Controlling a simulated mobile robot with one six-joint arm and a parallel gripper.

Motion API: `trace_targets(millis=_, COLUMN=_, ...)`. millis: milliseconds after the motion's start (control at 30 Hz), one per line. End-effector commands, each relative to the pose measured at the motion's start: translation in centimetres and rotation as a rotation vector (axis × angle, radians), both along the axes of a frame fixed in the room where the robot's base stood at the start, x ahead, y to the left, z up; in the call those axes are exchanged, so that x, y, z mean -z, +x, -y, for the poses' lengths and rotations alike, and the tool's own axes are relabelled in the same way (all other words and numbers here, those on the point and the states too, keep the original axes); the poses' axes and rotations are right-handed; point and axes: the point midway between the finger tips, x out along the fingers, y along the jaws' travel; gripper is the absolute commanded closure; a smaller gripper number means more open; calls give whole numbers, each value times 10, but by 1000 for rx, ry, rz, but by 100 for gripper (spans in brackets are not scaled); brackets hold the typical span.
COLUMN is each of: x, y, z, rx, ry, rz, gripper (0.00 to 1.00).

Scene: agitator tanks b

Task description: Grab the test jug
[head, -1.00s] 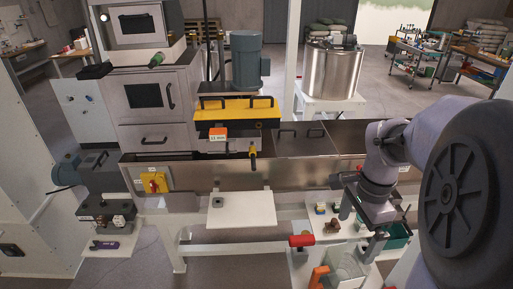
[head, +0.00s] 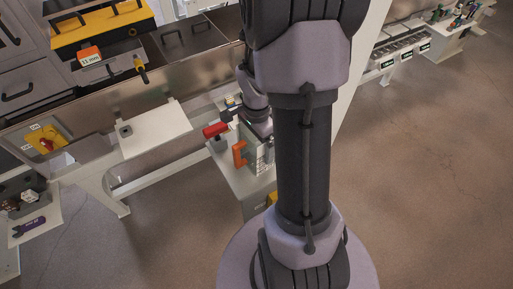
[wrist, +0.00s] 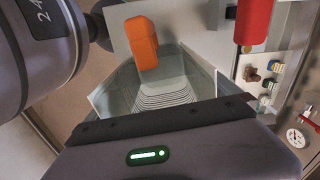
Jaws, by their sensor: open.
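The test jug is a clear, ribbed vessel with an orange handle. In the wrist view its clear body (wrist: 165,88) fills the middle, with the orange handle (wrist: 143,42) at its far side. In the head view the jug (head: 262,158) stands on a low white shelf, partly hidden by my arm, with its handle to the left. My gripper (wrist: 165,118) shows as a dark bar across the near side of the jug in the wrist view. It is open and close to the jug; contact cannot be told. Its fingertips are not clearly seen.
A red-handled item (head: 215,129) is close to the jug's left; its red part (wrist: 254,22) is at upper right in the wrist view. Small coloured items (wrist: 262,75) and a round gauge (wrist: 295,138) lie right. A white plate (head: 155,130) is further left. Open floor is right.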

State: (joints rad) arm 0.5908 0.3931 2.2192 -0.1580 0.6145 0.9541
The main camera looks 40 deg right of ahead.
Motion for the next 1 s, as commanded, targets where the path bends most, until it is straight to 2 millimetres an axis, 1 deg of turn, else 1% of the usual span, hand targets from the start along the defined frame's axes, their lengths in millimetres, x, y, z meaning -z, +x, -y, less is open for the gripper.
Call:
trace_targets(millis=67, x=5, y=0, z=0, rx=0, ry=0, rz=-1, gripper=0)
trace_targets(millis=233, x=5, y=0, z=0, rx=0, ry=0, rz=1, gripper=0)
trace_targets(millis=267, x=5, y=0, z=0, rx=0, ry=0, rz=1, gripper=4)
trace_targets(millis=300, x=5, y=0, z=0, rx=0, ry=0, rz=1, gripper=12)
trace_targets(millis=367, x=5, y=0, z=0, rx=0, ry=0, rz=1, gripper=24)
trace_targets(millis=500, x=5, y=0, z=0, rx=0, ry=0, rz=1, gripper=51)
trace_targets(millis=533, x=5, y=0, z=0, rx=0, ry=0, rz=1, gripper=57)
trace_targets(millis=567, x=5, y=0, z=0, rx=0, ry=0, rz=1, gripper=60)
trace_targets(millis=833, x=2, y=1, z=1, rx=0, ry=0, rz=1, gripper=60)
trace_targets(millis=933, x=-6, y=2, z=2, rx=-1, ry=-1, rz=2, gripper=60)
trace_targets(millis=1000, x=-15, y=5, z=3, rx=-3, ry=-1, rz=3, gripper=60)
